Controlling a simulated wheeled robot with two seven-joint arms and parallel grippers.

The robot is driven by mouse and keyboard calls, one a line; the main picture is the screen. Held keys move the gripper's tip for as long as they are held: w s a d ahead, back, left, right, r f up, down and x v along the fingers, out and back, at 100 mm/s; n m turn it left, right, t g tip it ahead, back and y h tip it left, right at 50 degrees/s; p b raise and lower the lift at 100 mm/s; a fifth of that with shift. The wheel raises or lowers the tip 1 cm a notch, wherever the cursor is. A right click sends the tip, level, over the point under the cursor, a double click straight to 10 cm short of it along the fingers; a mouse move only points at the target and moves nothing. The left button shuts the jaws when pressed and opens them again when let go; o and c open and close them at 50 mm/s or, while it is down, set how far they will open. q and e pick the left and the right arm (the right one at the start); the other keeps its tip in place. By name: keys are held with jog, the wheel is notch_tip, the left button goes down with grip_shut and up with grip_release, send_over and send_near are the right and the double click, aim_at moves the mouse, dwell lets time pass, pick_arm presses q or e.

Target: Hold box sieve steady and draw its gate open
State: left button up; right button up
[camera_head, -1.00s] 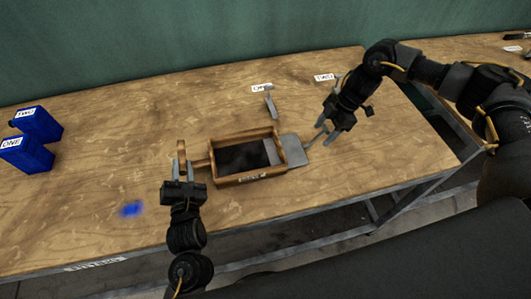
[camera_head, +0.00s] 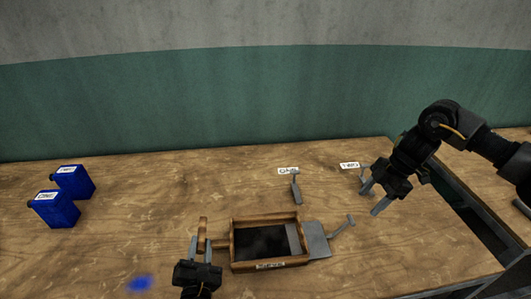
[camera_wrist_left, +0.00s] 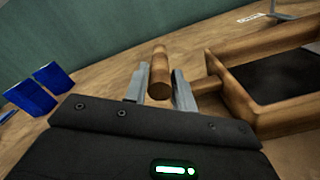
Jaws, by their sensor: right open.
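The box sieve (camera_head: 265,265) is a wooden frame with a dark inside, lying on the bench. Its gate (camera_head: 316,240) is a grey plate that sticks out of the right side, with a thin grey handle (camera_head: 344,227) angled up to the right. A grey strip also shows inside the frame's right end.
Two blue containers (camera_head: 55,209) stand at the left. A blue patch (camera_head: 140,283) lies near the front. A grey tool (camera_head: 296,187) stands by a white label (camera_head: 288,170) behind the sieve; another label (camera_head: 350,165) is further right. The bench ends at the right.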

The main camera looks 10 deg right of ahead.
pick_arm(q)
jog(key=o, duration=0.4)
